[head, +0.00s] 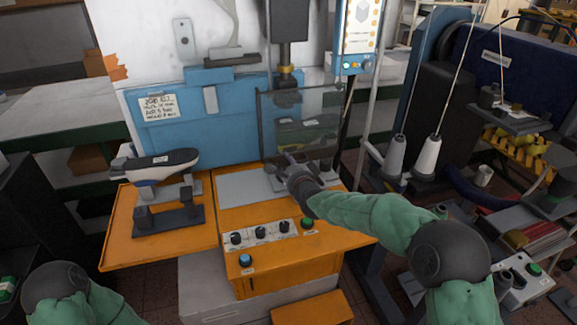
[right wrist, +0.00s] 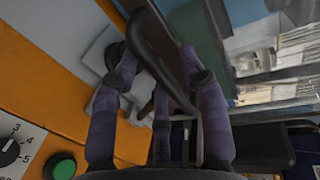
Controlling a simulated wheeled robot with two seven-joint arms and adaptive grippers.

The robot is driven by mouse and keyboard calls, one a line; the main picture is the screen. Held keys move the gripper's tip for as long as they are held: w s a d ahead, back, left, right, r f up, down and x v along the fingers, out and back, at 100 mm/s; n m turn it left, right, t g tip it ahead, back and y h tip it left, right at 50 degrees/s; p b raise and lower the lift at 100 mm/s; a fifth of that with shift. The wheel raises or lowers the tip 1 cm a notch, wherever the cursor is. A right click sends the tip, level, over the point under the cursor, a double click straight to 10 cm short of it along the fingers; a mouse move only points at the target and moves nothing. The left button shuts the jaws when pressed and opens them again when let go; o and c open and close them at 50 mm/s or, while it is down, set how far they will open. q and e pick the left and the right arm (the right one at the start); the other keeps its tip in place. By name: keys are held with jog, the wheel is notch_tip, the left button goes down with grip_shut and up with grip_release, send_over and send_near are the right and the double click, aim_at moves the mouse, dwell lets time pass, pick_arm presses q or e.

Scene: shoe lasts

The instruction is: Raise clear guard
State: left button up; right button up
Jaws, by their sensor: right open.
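The clear guard (head: 322,112) is a see-through panel with a dark frame, hanging upright at the front of the press over the orange table. My right gripper (head: 280,164) is at the guard's lower edge. In the right wrist view its purple-grey fingers (right wrist: 158,72) are spread, with a dark bar (right wrist: 160,45) running between them; it looks like part of the guard's frame or handle. I cannot tell whether any finger touches it. My left gripper is out of view; only part of my left arm shows at the lower left.
A dark and white shoe last (head: 165,164) rests on a stand at the table's left. A control strip with black knobs (head: 260,233) and a green button (head: 308,223) lies below my right forearm. White thread cones (head: 427,156) stand to the right.

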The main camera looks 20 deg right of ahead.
aim_at(284, 106)
grip_shut()
notch_tip(284, 106, up, 19)
jog(key=p, duration=1.1)
jog(key=shift+r, duration=0.15)
grip_release()
jog(key=shift+s, duration=0.15)
jog(key=v, duration=1.1)
jog(key=shift+s, duration=0.35)
